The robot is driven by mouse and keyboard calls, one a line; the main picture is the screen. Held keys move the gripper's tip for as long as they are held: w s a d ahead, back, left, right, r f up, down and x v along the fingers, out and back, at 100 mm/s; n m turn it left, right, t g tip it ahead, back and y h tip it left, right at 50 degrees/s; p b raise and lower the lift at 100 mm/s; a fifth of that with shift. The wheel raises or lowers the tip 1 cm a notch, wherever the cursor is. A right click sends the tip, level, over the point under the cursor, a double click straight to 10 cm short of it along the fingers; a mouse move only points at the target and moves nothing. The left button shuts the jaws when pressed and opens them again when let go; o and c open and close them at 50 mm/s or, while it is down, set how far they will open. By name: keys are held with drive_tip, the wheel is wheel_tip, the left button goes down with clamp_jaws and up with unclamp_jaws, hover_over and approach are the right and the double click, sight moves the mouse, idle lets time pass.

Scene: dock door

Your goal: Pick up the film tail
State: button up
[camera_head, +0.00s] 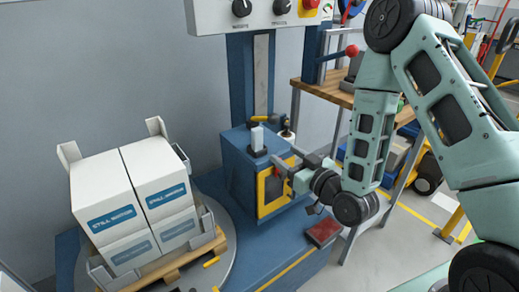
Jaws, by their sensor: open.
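My gripper (287,167) reaches in from the right to the front of the blue carriage (236,165) on the wrapping machine. Its jaws are open beside the carriage's yellow-framed opening (272,192). I cannot clearly make out the film tail; the opening is dark and partly covered by my gripper. A small pale upright piece (258,137) on a black base stands on top of the carriage, to the left of my gripper. I cannot tell whether the fingers touch anything.
White boxes (133,196) stand on a wooden pallet (168,264) with grey corner posts, on the round turntable (237,240) at left. A dark red block (323,231) lies on the blue base below my gripper. A wooden-topped bench (327,90) stands behind my arm.

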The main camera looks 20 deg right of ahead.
sight(259, 139)
drive_tip(key=x, duration=0.9)
drive_tip(key=shift+w+a, duration=0.1)
drive_tip(key=shift+w, duration=0.15)
drive_tip(key=shift+f+x, duration=0.2)
drive_tip(key=shift+x, duration=1.35)
drive_tip(key=shift+f+x, duration=0.2)
drive_tip(key=shift+x, duration=1.35)
drive_tip(key=c, duration=1)
